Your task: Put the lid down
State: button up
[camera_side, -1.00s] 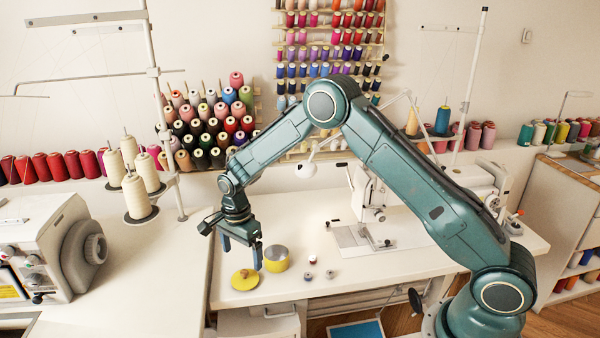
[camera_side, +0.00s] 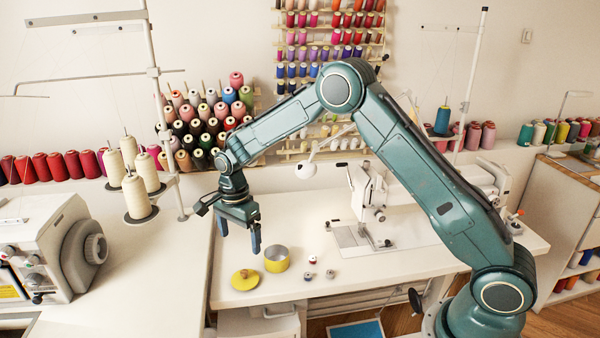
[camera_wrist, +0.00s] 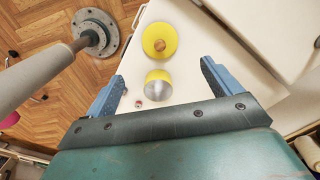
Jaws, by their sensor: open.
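The lid (camera_side: 245,280) is a yellow disc with a wooden knob. It lies flat on the white table, knob up, to the left of the tin, and also shows in the wrist view (camera_wrist: 167,35). The tin (camera_side: 277,260) is yellow, round and open at the top, with a bare metal inside; it shows in the wrist view below the lid (camera_wrist: 158,78). My gripper (camera_side: 240,240) is open and empty, fingers pointing down, above the lid and tin and touching neither. Both blue fingers show in the wrist view (camera_wrist: 162,85).
Several small spools (camera_side: 313,260) stand right of the tin. A sewing machine (camera_side: 365,205) stands farther right. A grey-white machine (camera_side: 60,250) and a cone stand (camera_side: 140,215) are on the left. The table's front edge is close to the lid.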

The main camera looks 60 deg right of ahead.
jog(key=s+d+r+n+t, duration=0.1)
jog(key=s+r+n, duration=0.3)
jog(key=s+r, duration=0.45)
jog(key=s+d+r+n+t, duration=0.15)
jog(key=s+r+n, duration=0.35)
jog(key=r, duration=0.6)
jog(key=s+r+n+t, duration=0.3)
jog(key=s+n, duration=0.6)
jog(key=s, duration=1.2)
jog(key=shift+s+d, duration=0.2)
jog(key=shift+s, duration=0.15)
